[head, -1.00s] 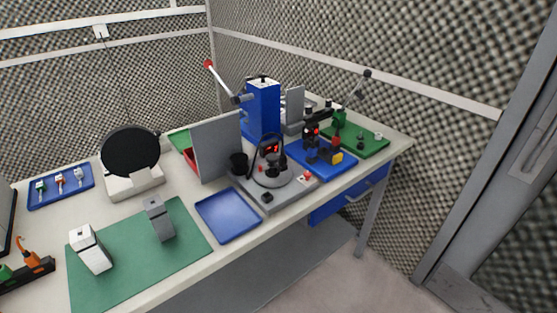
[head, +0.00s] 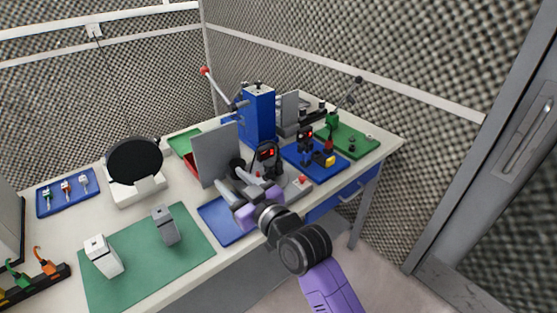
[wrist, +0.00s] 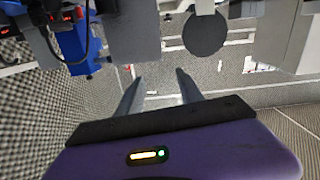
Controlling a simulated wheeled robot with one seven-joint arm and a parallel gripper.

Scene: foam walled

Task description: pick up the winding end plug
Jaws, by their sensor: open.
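I cannot pick out the winding end plug for certain. Small pieces with green, red and white parts stand in a blue tray (head: 67,207) at the far left of the bench. My gripper (head: 229,178) is open above the bench, in front of the grey upright panel and over the empty blue tray's (head: 215,229) far side. In the wrist view, its two fingers (wrist: 160,88) are apart with nothing between them.
A grey panel (head: 216,153) and blue lever press (head: 258,117) stand behind my gripper. A black disc (head: 134,160) on a white stand is left. Two grey-white blocks stand on the green mat (head: 143,266). Blue and green fixture boards lie at right.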

